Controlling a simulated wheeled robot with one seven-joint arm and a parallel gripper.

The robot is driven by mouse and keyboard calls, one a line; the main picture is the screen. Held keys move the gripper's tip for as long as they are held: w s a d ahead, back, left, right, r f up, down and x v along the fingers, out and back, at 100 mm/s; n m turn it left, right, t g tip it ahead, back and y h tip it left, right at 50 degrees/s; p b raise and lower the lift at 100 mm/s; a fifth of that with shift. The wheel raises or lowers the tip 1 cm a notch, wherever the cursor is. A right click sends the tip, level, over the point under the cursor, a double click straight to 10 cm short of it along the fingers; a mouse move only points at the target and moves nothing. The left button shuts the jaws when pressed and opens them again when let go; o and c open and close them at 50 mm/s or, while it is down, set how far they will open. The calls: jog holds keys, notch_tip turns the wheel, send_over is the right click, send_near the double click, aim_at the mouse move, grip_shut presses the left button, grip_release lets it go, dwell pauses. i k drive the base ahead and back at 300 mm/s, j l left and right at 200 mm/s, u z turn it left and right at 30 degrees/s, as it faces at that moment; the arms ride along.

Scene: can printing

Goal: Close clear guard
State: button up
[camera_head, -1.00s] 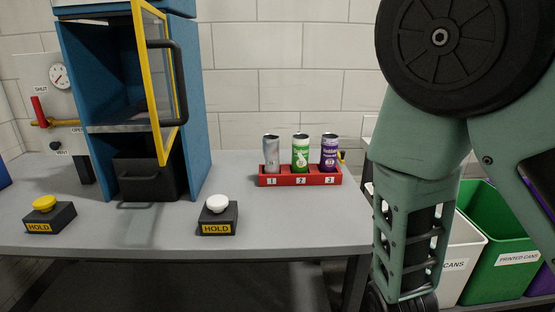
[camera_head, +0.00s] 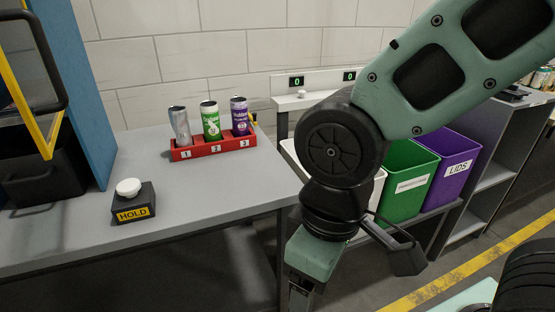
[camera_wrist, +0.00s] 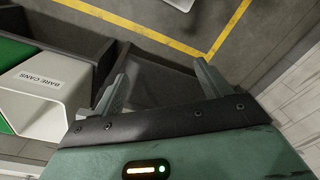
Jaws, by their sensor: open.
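The clear guard (camera_head: 22,92) is a yellow-framed door on the blue machine (camera_head: 78,85), cut off at the left edge of the head view. It stands swung out from the machine, and its black handle (camera_head: 62,75) shows in part. My gripper (camera_wrist: 160,85) is open and empty in the wrist view, pointing down past the bins toward the floor. In the head view my arm hangs to the right of the table, well away from the guard, and my fingertips are not visible there.
A HOLD button box (camera_head: 134,203) and a red rack (camera_head: 213,146) with three cans stand on the grey table (camera_head: 180,205). Green (camera_head: 405,185) and purple (camera_head: 449,160) bins stand at right. A white BARE CANS bin (camera_wrist: 40,100) is close beside my gripper.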

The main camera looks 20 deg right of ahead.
aim_at(46, 148)
jog(key=i+l+u, duration=0.1)
jog(key=i+l, duration=0.2)
jog(key=l, duration=0.15)
jog(key=i+l+u, duration=0.1)
jog(key=i+l, duration=0.15)
jog(key=l, duration=0.2)
jog(key=u, duration=1.35)
